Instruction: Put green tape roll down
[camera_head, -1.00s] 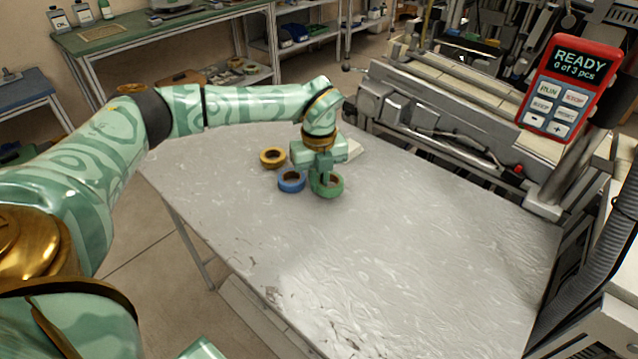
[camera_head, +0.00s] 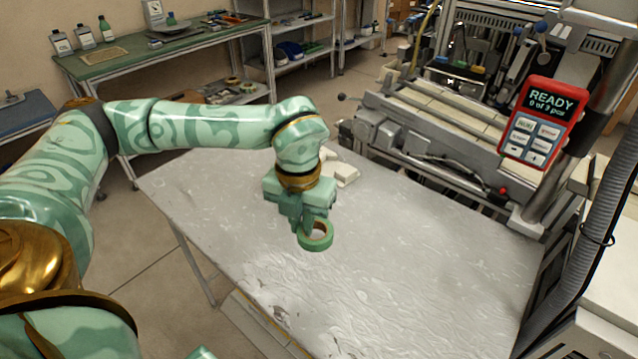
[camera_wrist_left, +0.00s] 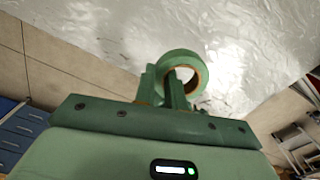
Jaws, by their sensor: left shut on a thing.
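The green tape roll (camera_head: 316,240) is a flat ring with a brown core, seen over the metal table (camera_head: 400,270) in the head view. My left gripper (camera_head: 305,228) is shut on the near wall of the roll. In the left wrist view, the fingers (camera_wrist_left: 168,92) pinch one side of the green tape roll (camera_wrist_left: 190,60), with one finger inside the ring. Whether the roll touches the table or hangs just above it, I cannot tell. My right gripper is not in view.
A pale block-like object (camera_head: 340,172) lies at the table's back edge behind my arm. A machine with a red-framed panel (camera_head: 543,120) reading READY, 0 of 3 pcs, stands at the right. The table's middle and front are clear.

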